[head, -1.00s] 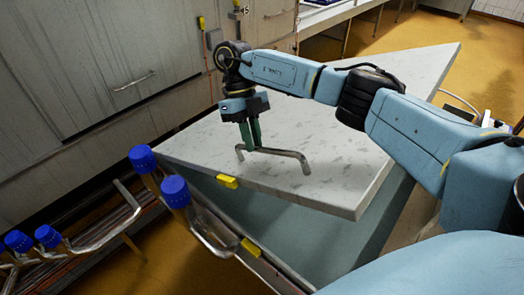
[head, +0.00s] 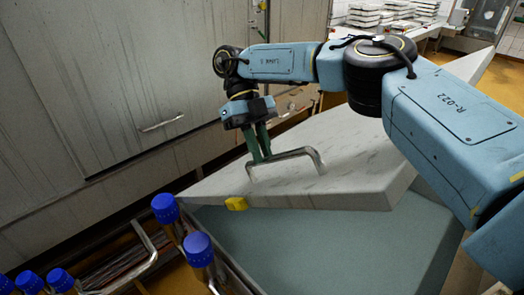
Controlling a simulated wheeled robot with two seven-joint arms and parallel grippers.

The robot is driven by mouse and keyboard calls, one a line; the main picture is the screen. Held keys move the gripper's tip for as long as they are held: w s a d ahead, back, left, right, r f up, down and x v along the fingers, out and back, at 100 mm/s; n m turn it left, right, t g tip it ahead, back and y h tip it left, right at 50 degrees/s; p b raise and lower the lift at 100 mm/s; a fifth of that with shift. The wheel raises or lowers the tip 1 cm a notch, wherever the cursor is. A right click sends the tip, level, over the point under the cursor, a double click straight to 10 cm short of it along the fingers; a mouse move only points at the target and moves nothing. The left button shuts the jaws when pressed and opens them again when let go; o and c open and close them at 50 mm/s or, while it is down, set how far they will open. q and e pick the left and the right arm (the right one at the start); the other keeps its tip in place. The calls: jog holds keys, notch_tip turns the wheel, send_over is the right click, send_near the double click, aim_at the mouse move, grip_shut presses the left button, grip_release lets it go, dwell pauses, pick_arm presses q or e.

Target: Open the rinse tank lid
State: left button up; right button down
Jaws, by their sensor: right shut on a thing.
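The rinse tank lid (head: 345,150) is a pale, mottled slab, tilted up with its front edge raised above the tank. A bent metal handle (head: 300,157) stands on the lid. My right gripper (head: 261,158) comes down from above and is shut on the left part of this handle. The rinse tank (head: 320,235) shows below the lid as a blue-grey surface through the open gap. A yellow block (head: 236,203) sits at the lid's front left edge. My left gripper is not in view.
Blue-capped metal posts (head: 198,250) and bent pipes stand at the lower left. A grey cabinet wall with a bar handle (head: 160,122) rises behind at left. White trays (head: 385,12) are stacked on a far counter.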

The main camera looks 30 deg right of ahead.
jog(key=shift+r, duration=0.1)
jog(key=c, duration=1.4)
grip_release()
